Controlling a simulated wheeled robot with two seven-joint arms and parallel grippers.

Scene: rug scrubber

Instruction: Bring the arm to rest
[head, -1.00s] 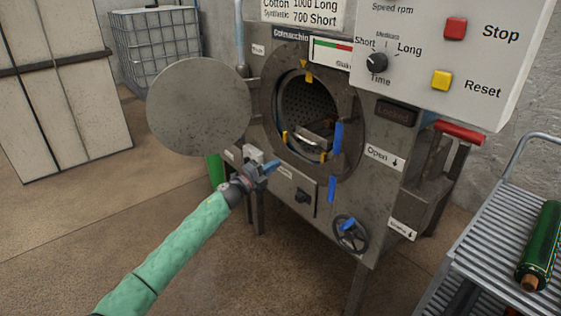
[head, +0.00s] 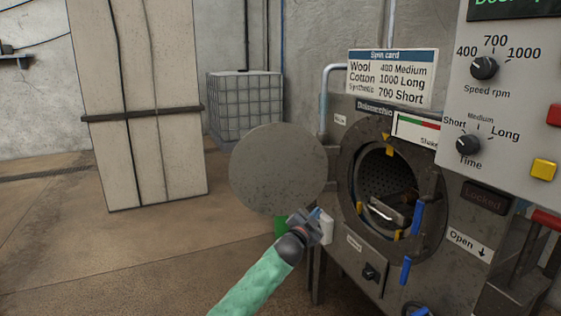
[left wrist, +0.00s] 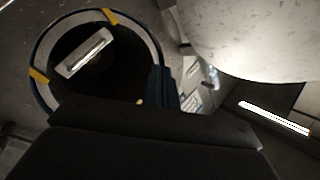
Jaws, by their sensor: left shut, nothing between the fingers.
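My left arm, in a green sleeve, comes up from the bottom of the head view. Its gripper (head: 318,222) is shut and empty, in front of the machine's left side, just below the round door. The grey spin machine (head: 345,150) has its round door (head: 278,168) swung open to the left. Its drum opening (head: 388,185) shows a metal piece (head: 385,212) inside. In the left wrist view the drum opening (left wrist: 100,75) is at upper left and the pale door (left wrist: 260,35) at upper right. My right gripper is in neither view.
A control panel (head: 510,120) with knobs and buttons juts out at the right. A spin card (head: 392,78) hangs above the machine. A tall pale cabinet (head: 140,110) and a caged tank (head: 245,105) stand behind. The floor at the left is clear.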

